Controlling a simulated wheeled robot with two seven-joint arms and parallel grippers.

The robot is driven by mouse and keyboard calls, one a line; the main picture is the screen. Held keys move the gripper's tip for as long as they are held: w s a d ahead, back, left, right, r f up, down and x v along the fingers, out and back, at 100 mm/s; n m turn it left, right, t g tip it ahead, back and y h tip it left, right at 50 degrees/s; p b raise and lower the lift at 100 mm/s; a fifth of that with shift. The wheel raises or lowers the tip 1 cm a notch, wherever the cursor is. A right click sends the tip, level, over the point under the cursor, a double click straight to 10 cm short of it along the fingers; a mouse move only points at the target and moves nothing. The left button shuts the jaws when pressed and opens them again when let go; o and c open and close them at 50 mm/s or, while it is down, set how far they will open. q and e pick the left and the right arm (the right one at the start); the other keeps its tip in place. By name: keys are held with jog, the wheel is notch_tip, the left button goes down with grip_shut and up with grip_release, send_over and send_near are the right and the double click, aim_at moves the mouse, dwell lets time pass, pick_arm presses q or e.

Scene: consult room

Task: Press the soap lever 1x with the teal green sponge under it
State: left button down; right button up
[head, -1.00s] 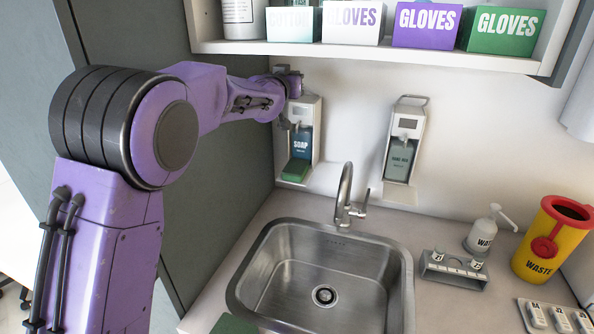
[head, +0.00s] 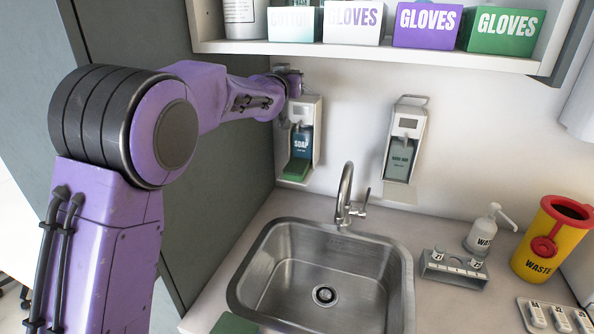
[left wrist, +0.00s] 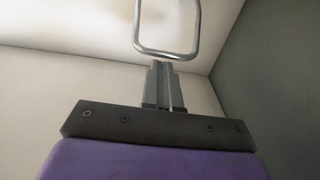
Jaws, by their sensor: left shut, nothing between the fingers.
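The soap dispenser (head: 317,128) hangs on the wall left of the sink, with a blue bottle labelled SOAP (head: 301,144) inside. A green sponge (head: 296,170) lies on its lower tray, under the bottle. My left gripper (head: 286,118) is at the upper left of this dispenser, its tips small and partly hidden in the head view. In the left wrist view, my shut fingers (left wrist: 163,85) show with nothing between them. A metal loop lever (left wrist: 167,52) stands just beyond the fingertips; I cannot tell if they touch. My right gripper is not in view.
A second dispenser (head: 403,150) with a grey-green bottle and wire lever hangs to the right. A shelf with glove boxes (head: 427,25) is above. Below are the sink (head: 250,290) and tap (head: 345,195). A dark green flat item (head: 235,324) lies at the front edge.

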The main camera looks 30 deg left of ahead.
pick_arm(q)
jog(key=shift+f, duration=0.15)
dwell(0.5)
jog(key=f+b, duration=0.3)
jog(key=f, duration=0.2)
jog(key=shift+s+d+b, duration=0.1)
jog(key=shift+s+b, duration=0.1)
jog(key=shift+b, duration=0.15)
dwell(0.6)
jog(key=shift+r, duration=0.1)
jog(key=r+p, duration=0.4)
jog(key=shift+w+r+p, duration=0.35)
jog(key=shift+w, duration=0.05)
dwell(0.4)
